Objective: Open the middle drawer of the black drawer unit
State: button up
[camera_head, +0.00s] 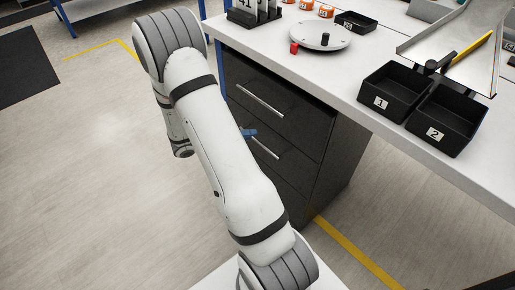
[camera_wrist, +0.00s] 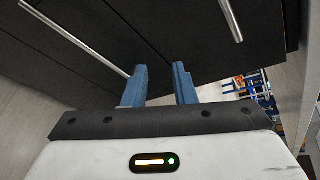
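The black drawer unit (camera_head: 325,135) stands under the white worktop. Its top handle (camera_head: 260,100) and the middle drawer's handle (camera_head: 266,147) are silver bars; its lower part is partly hidden by my arm. The drawers look closed. My gripper (camera_head: 249,132) shows only as a bit of blue finger beside the middle drawer front, near the left end of its handle. In the wrist view, two blue fingers (camera_wrist: 160,78) stand apart with nothing seen between them. One silver bar (camera_wrist: 82,40) ends beside the left finger; another (camera_wrist: 222,18) lies to the upper right. I cannot tell whether a finger touches a bar.
On the worktop (camera_head: 345,75) are a white round plate (camera_head: 318,36), black bins numbered 1 (camera_head: 392,104) and 2 (camera_head: 436,134), and a metal chute (camera_head: 445,40). Open floor (camera_head: 90,170) lies left of my arm. A blue frame post (camera_head: 217,68) stands beside the unit.

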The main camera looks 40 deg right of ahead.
aim_at(259, 142)
jog(key=w+d+f+n+t+h+b, duration=0.2)
jog(key=w+f+n+t+b, duration=0.15)
jog(key=f+n, duration=0.75)
jog(key=d+f, duration=0.1)
jog(key=d, duration=0.1)
jog(key=d+f+m, duration=0.1)
jog(key=d, duration=0.1)
jog(key=d+f+m, duration=0.1)
jog(key=d, duration=0.2)
jog(key=shift+w, duration=0.4)
jog(key=shift+c, duration=0.2)
grip_shut()
